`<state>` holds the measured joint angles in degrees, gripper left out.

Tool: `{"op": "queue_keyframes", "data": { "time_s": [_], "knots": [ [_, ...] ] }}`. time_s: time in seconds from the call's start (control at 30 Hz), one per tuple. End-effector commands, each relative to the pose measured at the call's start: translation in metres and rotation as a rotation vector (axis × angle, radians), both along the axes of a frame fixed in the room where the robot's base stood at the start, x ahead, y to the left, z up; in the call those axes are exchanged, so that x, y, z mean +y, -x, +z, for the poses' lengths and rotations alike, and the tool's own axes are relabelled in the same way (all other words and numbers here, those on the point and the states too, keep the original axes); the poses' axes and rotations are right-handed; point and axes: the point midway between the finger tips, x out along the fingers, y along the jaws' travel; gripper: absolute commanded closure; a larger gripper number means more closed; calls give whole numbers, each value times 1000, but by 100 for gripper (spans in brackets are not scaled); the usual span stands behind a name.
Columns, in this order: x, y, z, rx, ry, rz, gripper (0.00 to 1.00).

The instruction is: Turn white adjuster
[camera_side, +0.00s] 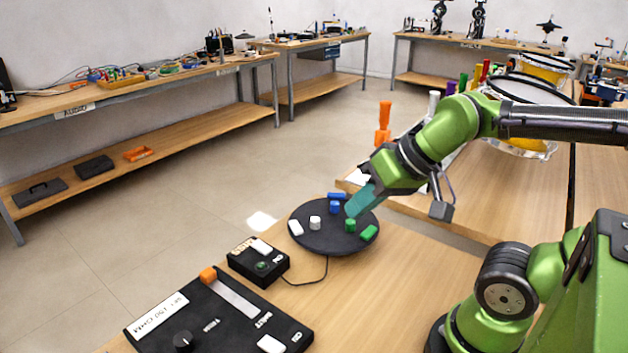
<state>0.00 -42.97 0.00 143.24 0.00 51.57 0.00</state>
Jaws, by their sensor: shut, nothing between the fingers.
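A round black disc (322,241) lies on the near wooden table. On its left part stands a short white knob (315,222), upright, which seems to be the white adjuster. A white block (296,228) lies left of it near the disc's rim. My gripper (352,210) has teal fingers that are shut and empty. It is tilted, with its tips over the right part of the disc, to the right of the white knob and apart from it. The tips are close to a blue knob (334,207) and a green knob (350,225); I cannot tell whether they touch.
A blue block (337,196) and a green block (369,233) lie near the disc's rim. A small black box (258,262) with a cable and a black panel (218,318) with an orange-tipped slider are in front. Another table (480,205) stands behind my gripper.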

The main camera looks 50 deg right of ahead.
Motion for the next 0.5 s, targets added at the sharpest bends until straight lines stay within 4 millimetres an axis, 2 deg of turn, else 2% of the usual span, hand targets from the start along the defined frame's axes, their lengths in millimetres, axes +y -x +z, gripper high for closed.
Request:
{"op": "queue_keyframes", "data": {
  "time_s": [0.03, 0.17, 0.27, 0.37, 0.5],
  "knots": [
    [0, 0, 0, 0, 0, 0, 100],
    [0, -1, -5, 22, -1, 0, 80],
    [-4, -12, -12, 73, -8, -10, 65],
    [-13, -35, -13, 141, -11, -27, 62],
    [-37, -79, -13, 258, 14, -30, 62]
  ]
}}
